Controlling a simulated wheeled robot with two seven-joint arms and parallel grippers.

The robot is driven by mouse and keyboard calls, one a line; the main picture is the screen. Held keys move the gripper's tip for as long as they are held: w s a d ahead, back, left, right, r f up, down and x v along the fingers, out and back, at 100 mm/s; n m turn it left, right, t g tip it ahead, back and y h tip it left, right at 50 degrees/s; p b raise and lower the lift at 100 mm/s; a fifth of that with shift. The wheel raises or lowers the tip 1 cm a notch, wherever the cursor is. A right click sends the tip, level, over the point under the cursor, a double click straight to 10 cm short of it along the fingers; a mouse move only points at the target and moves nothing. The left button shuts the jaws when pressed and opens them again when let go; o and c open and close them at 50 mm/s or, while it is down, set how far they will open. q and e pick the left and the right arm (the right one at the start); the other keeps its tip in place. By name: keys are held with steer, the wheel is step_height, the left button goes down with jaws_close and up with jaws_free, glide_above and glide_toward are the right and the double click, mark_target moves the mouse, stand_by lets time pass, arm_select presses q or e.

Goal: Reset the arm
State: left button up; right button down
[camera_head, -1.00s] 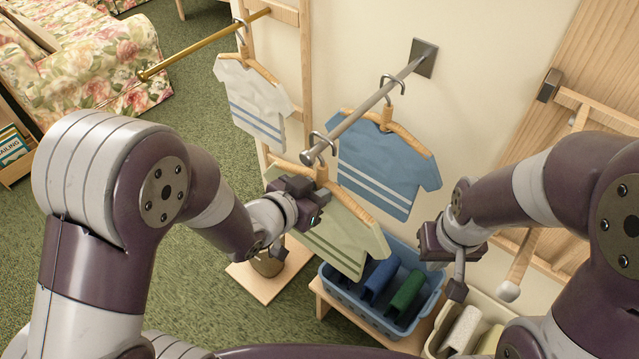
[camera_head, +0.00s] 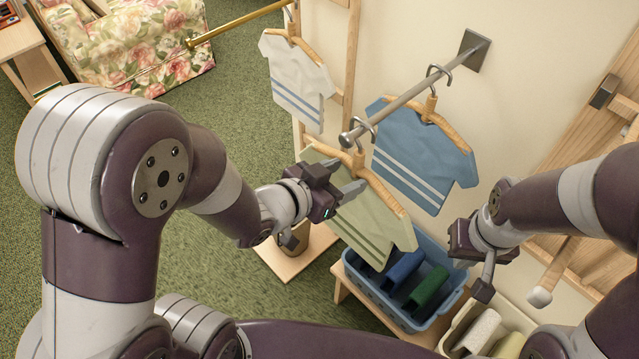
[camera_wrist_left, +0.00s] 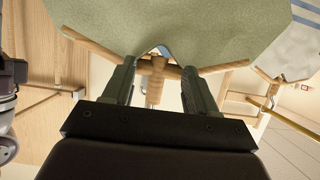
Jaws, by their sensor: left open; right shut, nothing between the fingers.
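My left gripper (camera_head: 345,186) is open, close to the wooden hanger of the green shirt (camera_head: 365,225) in the head view. That shirt hangs at the near end of the grey wall rail (camera_head: 405,98). In the left wrist view the open fingers (camera_wrist_left: 158,85) stand on either side of the hanger's wooden neck (camera_wrist_left: 153,82), and I cannot tell whether they touch it. My right gripper (camera_head: 480,270) is shut and empty, pointing down near the blue basket.
A blue shirt (camera_head: 415,160) hangs farther along the rail. A white shirt (camera_head: 296,85) hangs on a brass rail (camera_head: 235,25). Below are a blue basket (camera_head: 395,312) with rolled cloths and a pale bin (camera_head: 458,338). A floral sofa (camera_head: 130,50) stands far left. Green carpet is open at left.

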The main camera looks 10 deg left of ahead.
arm_select(q)
steer(key=r+p+v, duration=0.1)
steer(key=p+v, duration=0.4)
steer(key=v, duration=0.3)
steer(key=w+a+f+n+g+y, duration=0.2)
steer(key=a+f+n+g+y, duration=0.25)
steer(key=a+y, duration=0.35)
steer(key=s+g, duration=0.1)
steer(key=s+n+g, duration=0.1)
steer(key=s+g, duration=0.1)
steer(key=s+a+r+n+g, duration=0.1)
steer(key=s+g, duration=0.1)
steer(key=shift+s+n, duration=0.15)
steer(key=shift+n, duration=0.1)
stand_by(1.1)
